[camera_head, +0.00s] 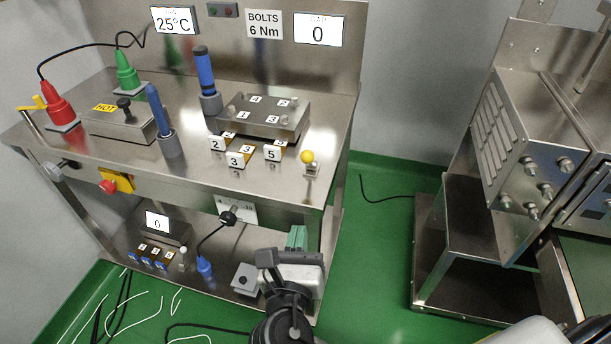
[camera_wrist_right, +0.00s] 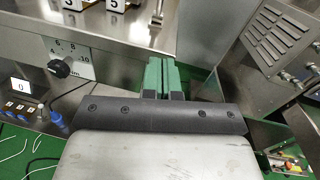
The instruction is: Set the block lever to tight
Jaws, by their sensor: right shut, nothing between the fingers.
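A small lever with a yellow ball knob (camera_head: 307,157) stands at the right front corner of the steel bench, beside a metal block (camera_head: 270,113) with numbered tags on top. I cannot read any tight mark near the lever. My right gripper (camera_head: 297,236) has green fingers and is below and in front of the bench edge, apart from the lever. Its fingers are together and empty; they also show in the wrist view (camera_wrist_right: 160,75). My left gripper is not in view.
Numbered tags (camera_head: 240,157) stand in front of the block. Blue-handled tools (camera_head: 205,72) stand in holders on the bench (camera_head: 235,186). A black knob (camera_head: 228,217) with a scale is on the bench front. Green floor (camera_head: 385,230) lies open to the right, before a steel machine (camera_head: 515,140).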

